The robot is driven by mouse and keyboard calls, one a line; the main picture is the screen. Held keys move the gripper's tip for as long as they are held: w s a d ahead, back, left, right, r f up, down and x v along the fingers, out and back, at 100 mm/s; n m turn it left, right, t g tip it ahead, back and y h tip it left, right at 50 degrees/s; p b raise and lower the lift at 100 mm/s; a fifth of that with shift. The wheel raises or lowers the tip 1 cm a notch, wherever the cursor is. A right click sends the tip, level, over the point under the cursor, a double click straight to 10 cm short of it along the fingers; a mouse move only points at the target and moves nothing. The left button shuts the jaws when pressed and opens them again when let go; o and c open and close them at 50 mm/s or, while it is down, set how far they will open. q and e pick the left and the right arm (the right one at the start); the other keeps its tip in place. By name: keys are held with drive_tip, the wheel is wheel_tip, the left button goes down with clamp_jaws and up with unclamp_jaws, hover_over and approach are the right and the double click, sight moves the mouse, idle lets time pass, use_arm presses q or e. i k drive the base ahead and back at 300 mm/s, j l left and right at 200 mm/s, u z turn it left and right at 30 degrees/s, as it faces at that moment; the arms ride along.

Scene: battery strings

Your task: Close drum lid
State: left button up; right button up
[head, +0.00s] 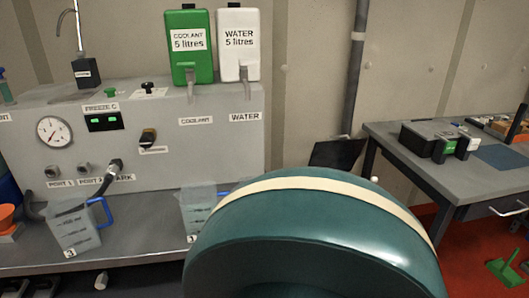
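A large, round, dark teal thing (310,250) with a cream band (320,184) around its edge fills the lower middle of the head view. It looks like the drum lid standing raised, with a shaded face towards me, but I cannot be sure. Its lower part is cut off by the bottom of the frame. The drum body cannot be made out. Neither of my grippers is in view.
A grey machine (180,140) carries green (188,70) and white (238,18) containers. Two measuring jugs (75,230) (198,205) stand on the bench (130,250) at left. A grey table (445,178) with a black box (425,145) stands right. A green dustpan (503,272) lies on red floor.

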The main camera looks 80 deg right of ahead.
sight(342, 154)
drive_tip(key=z, duration=3.1)
drive_tip(key=i+l, duration=0.05)
drive_tip(key=l, duration=0.05)
